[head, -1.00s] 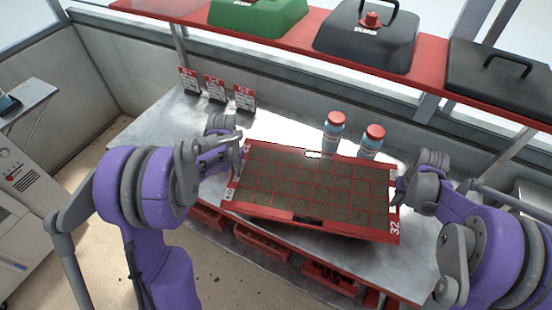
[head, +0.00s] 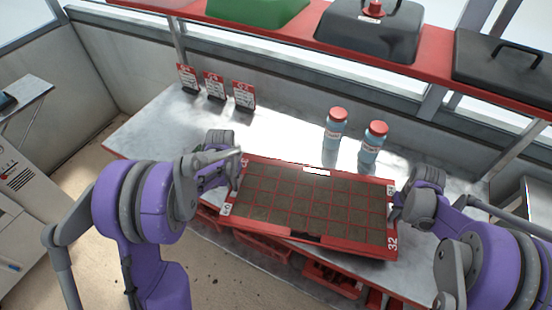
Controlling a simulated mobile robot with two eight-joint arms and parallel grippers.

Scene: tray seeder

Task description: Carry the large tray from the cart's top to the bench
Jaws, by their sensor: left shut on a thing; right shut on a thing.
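The large tray (head: 318,238) is red with a grid of soil-filled cells and the number 32 at its right front corner. It is held between my two grippers, over the front part of the metal bench (head: 160,125). My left gripper (head: 238,172) is shut on the tray's left end near the back corner. My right gripper (head: 396,203) is shut on its right end. The fingertips are partly hidden by my wrists. The tray's front edge reaches past the bench's front edge. I cannot tell whether its underside touches the bench top.
Two blue bottles with red caps, one left (head: 335,128) and one right (head: 372,143), stand just behind the tray. Several red-and-white cards (head: 214,86) stand at the bench's back left. A red shelf (head: 290,35) with covers runs above. Red bins (head: 262,248) sit under the bench.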

